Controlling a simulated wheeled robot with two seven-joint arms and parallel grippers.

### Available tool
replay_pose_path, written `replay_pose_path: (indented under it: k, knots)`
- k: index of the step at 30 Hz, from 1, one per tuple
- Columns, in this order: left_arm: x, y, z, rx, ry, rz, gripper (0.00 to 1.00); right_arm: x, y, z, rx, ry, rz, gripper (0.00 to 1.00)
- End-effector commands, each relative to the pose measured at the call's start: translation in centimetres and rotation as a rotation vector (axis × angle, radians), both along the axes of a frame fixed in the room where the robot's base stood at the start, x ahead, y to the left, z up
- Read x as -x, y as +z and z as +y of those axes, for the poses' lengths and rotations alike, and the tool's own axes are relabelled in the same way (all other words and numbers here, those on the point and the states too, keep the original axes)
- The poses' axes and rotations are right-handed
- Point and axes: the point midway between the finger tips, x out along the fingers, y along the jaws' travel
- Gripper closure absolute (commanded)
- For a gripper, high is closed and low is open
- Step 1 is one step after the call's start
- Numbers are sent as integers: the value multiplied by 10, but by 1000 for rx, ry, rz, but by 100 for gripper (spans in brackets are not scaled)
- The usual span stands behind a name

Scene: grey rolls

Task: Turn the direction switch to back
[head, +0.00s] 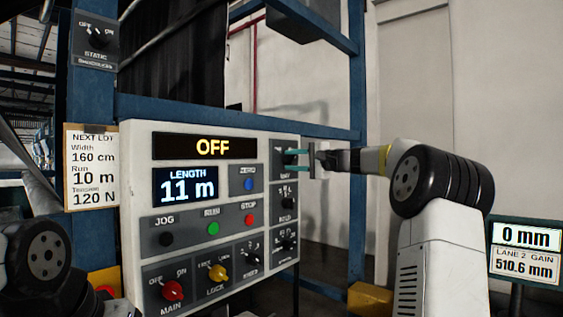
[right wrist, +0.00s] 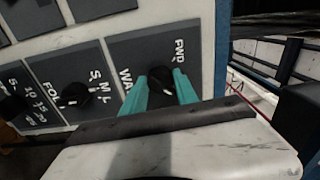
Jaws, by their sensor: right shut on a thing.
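The direction switch is a dark knob (right wrist: 160,77) on a grey plate marked WAY, at the panel's upper right corner. In the right wrist view the letters FWD show beside it; I cannot read a back label. My right gripper (right wrist: 163,88) has its two teal fingers on either side of the knob, shut on it. In the head view the right gripper (head: 291,160) reaches in from the right and covers most of the switch. Which way the knob points is not clear. My left gripper is out of view; only part of my left arm shows at lower left.
A lot card (head: 92,167) hangs left. A gauge (head: 526,250) reading 0 mm stands right. Blue frame posts surround the panel.

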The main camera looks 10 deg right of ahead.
Motion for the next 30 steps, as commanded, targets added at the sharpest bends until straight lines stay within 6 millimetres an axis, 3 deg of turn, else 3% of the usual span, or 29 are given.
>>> replay_pose_path:
  k: [20, 21, 24, 30]
  knots:
    - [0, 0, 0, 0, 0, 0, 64, 0, -1, -1, -50, -2, 41, 100]
    - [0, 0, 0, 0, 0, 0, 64, 0, -1, -1, -50, -2, 41, 61]
    - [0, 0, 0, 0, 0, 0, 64, 0, -1, -1, -49, -2, 41, 43]
    - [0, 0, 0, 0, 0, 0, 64, 0, 0, 0, -49, -1, 40, 43]
